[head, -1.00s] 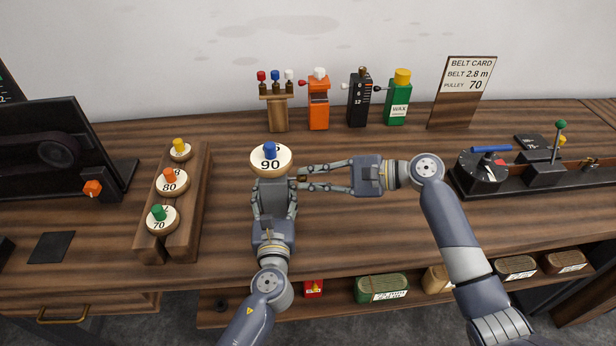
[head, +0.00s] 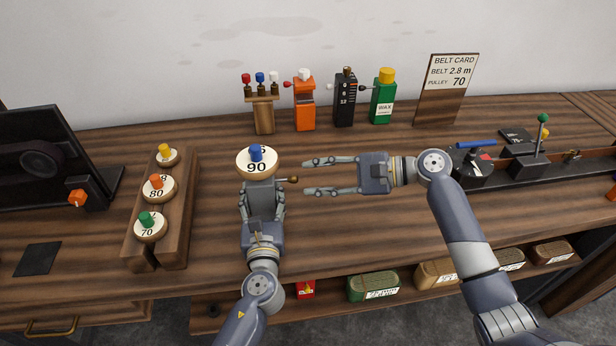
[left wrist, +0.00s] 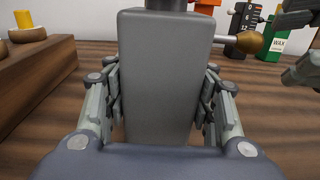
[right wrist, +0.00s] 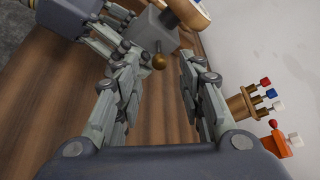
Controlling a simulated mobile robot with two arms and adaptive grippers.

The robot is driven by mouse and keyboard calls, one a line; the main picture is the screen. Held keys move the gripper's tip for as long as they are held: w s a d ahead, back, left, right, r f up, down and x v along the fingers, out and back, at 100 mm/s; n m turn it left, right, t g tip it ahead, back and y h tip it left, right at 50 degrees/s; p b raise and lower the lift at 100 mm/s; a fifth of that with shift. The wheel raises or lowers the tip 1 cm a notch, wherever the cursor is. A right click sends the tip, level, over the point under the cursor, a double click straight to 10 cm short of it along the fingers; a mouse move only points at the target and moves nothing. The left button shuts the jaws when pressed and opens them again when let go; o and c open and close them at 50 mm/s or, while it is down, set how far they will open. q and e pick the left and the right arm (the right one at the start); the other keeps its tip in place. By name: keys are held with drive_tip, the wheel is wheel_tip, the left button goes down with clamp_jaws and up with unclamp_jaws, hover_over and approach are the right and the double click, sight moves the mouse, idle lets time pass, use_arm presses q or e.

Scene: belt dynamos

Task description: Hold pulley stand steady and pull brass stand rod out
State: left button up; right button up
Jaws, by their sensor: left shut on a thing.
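The pulley stand is a grey block (head: 263,198) with a round pale pulley marked 90 (head: 257,167) and a blue knob on top. My left gripper (head: 262,205) is shut on the block from the front, a finger on each side; the left wrist view shows the block (left wrist: 165,75) upright between them. The brass stand rod (head: 293,180) sticks out of the block's right side, its ball end clear. In the right wrist view the ball (right wrist: 159,61) lies ahead of the fingertips. My right gripper (head: 308,176) is open and empty, just right of the ball.
A wooden rack (head: 173,230) with several coloured-knob pulleys stands at left. A black fixture stands at right.

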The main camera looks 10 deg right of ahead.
use_arm(q)
drive_tip(key=shift+d+f, duration=0.1)
drive_tip(key=shift+d, duration=0.05)
drive_tip(key=shift+s, duration=0.1)
use_arm(e)
drive_tip(key=v, duration=0.9)
drive_tip(key=shift+d, duration=0.15)
use_arm(q)
drive_tip(key=o, duration=1.6)
use_arm(e)
drive_tip(key=shift+d, duration=0.1)
use_arm(q)
drive_tip(key=shift+o, duration=0.2)
